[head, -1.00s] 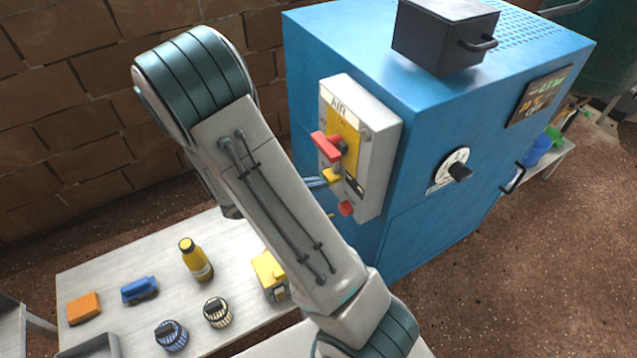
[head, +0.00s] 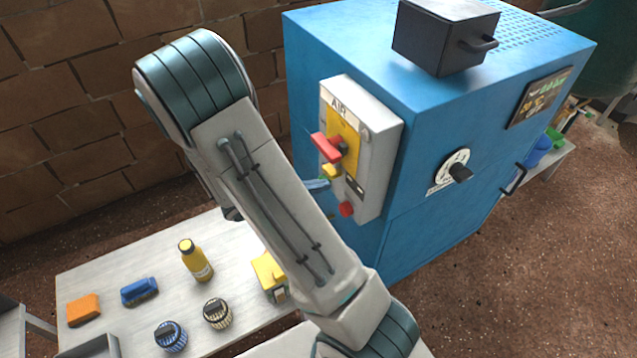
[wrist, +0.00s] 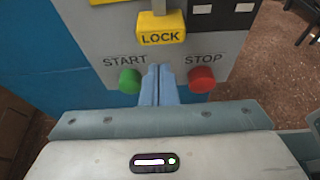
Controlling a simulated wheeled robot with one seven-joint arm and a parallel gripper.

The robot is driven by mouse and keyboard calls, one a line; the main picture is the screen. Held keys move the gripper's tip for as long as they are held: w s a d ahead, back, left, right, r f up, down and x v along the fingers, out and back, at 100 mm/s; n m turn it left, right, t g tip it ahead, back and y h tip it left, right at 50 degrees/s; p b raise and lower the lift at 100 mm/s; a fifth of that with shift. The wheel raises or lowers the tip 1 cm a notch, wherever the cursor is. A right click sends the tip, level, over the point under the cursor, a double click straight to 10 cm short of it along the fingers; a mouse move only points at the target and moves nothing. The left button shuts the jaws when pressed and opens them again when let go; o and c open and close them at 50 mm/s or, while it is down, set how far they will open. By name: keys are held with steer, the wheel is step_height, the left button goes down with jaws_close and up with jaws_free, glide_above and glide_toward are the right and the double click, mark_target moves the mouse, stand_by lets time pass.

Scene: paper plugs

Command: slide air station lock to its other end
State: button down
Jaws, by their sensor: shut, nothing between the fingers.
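The air station (head: 377,150) is a pale box with a yellow panel on the side of the blue cabinet. Its yellow lock slider (head: 331,171) sits below the red handle (head: 327,146). In the wrist view the lock (wrist: 162,28), marked LOCK, is above my gripper (wrist: 160,72). My gripper's blue fingers are shut together with nothing between them, just below the lock, with a small gap showing. The green START button (wrist: 130,81) is left of the fingers and the red STOP button (wrist: 202,79) is right. In the head view my arm hides most of my gripper (head: 318,185).
The blue cabinet (head: 420,240) carries a dark box (head: 440,40) on top and a dial (head: 455,170) on its front. A table (head: 235,240) at lower left holds a yellow bottle (head: 195,260), a blue brush (head: 139,291) and an orange block (head: 83,309).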

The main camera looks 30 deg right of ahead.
steer(key=f+p+v, duration=0.1)
steer(key=v, duration=0.8)
steer(key=shift+a, duration=0.55)
steer(key=shift+s, duration=0.15)
steer(key=s+r+m+y+p, duration=0.3)
steer(key=r+m, duration=0.3)
steer(key=r, duration=0.2)
steer(key=s+a+r+m+t+y+p, duration=0.1)
steer(key=s+r+m+y+p, duration=0.3)
steer(key=r, duration=0.4)
steer(key=s+a+r+m+t+y+p, duration=0.1)
steer(key=s+r+m+y+p, duration=0.3)
steer(key=r+m+y, duration=0.3)
steer(key=shift+s+a+r+m, duration=0.15)
steer(key=shift+s+r+m, duration=0.4)
steer(key=shift+r+m, duration=0.25)
